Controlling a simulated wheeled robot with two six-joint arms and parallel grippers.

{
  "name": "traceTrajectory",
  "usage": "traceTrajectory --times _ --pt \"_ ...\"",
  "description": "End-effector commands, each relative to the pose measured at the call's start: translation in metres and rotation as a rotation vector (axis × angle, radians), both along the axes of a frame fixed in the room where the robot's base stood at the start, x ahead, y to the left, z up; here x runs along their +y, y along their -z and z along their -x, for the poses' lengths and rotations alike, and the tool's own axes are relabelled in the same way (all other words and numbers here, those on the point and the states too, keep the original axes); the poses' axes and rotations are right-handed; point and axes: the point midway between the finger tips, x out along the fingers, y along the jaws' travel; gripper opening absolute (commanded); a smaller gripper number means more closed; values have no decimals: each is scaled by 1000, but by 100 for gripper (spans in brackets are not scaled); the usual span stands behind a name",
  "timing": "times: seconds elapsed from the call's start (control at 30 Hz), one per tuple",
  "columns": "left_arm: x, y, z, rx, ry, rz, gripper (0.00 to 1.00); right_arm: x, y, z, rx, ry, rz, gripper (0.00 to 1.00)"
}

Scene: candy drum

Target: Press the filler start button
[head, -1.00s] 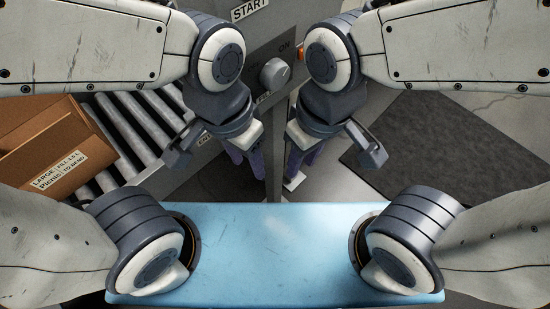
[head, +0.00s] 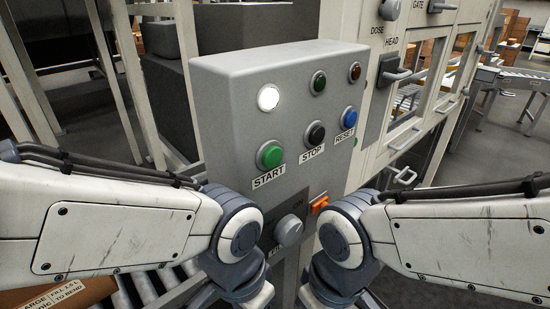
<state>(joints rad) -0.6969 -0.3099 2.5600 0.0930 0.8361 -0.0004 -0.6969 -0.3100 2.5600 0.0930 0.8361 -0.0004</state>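The green START button (head: 270,154) sits at the lower left of the grey control panel (head: 225,105), above a label reading START. To its right are a black STOP button (head: 315,133) and a blue RESET button (head: 349,116). A round white lamp (head: 268,97) above START looks lit. My two arms come in from the left and right below the buttons, and nothing touches START. Both grippers are below the picture's lower edge and out of sight.
A grey knob (head: 288,230) and an orange switch (head: 319,203) sit low on the panel, close to my arms. A machine with handles (head: 394,76) stands to the right. A cardboard box (head: 60,294) and conveyor rollers lie at the lower left.

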Motion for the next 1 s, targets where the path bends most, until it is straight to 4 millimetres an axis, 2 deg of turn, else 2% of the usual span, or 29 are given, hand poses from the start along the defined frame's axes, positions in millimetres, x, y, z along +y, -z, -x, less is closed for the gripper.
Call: traceTrajectory --times 0.33,0.47,1.0 --pt "0 0 0 0 0 0 50 0 0 0 0 0 0 37" --pt "0 0 0 0 0 0 0 0 0 0 0 0 0 37" --pt "0 0 0 0 0 0 0 0 0 0 0 0 0 37"
